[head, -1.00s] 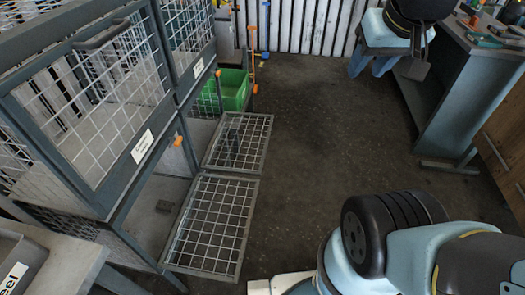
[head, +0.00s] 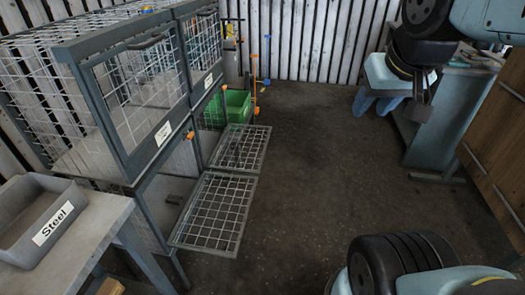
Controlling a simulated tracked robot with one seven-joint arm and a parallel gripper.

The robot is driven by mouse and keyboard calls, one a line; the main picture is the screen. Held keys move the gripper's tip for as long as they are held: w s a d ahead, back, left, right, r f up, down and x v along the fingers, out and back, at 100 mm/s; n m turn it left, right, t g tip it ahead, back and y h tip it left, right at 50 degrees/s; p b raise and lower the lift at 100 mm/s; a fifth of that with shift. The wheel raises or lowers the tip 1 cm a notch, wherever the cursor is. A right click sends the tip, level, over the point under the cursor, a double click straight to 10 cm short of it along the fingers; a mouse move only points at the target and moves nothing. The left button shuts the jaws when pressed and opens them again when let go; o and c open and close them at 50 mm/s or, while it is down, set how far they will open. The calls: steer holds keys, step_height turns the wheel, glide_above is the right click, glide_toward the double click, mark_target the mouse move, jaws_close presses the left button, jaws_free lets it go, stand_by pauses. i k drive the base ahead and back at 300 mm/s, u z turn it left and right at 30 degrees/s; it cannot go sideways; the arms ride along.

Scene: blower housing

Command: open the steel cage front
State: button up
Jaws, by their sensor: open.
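The grey wire cage stack (head: 130,180) stands at the left in the head view. Its two upper mesh fronts are shut: the near one (head: 135,95) and the far one (head: 207,50). Each has a white label, too small to read, and an orange latch shows by the near one (head: 190,135). Two lower mesh fronts hang folded out: the near one (head: 215,212) and the far one (head: 240,148). I cannot tell which front is the steel one. My gripper (head: 418,108) hangs open at the upper right, well away from the cages; its fingertips are hard to make out.
A grey bin marked "Steel" (head: 42,222) sits on a grey table (head: 85,245) at the lower left. A green crate (head: 238,106) stands behind the cages. A light blue stool (head: 376,75) and a wooden-fronted bench (head: 500,140) are at the right. The middle floor is clear.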

mark_target(209, 166)
steer(key=z, duration=0.5)
steer(key=i, duration=1.6)
steer(key=u, duration=0.6)
steer(key=k, duration=0.85)
steer(key=u, duration=0.15)
steer(key=i, duration=0.9)
steer(key=z, duration=0.05)
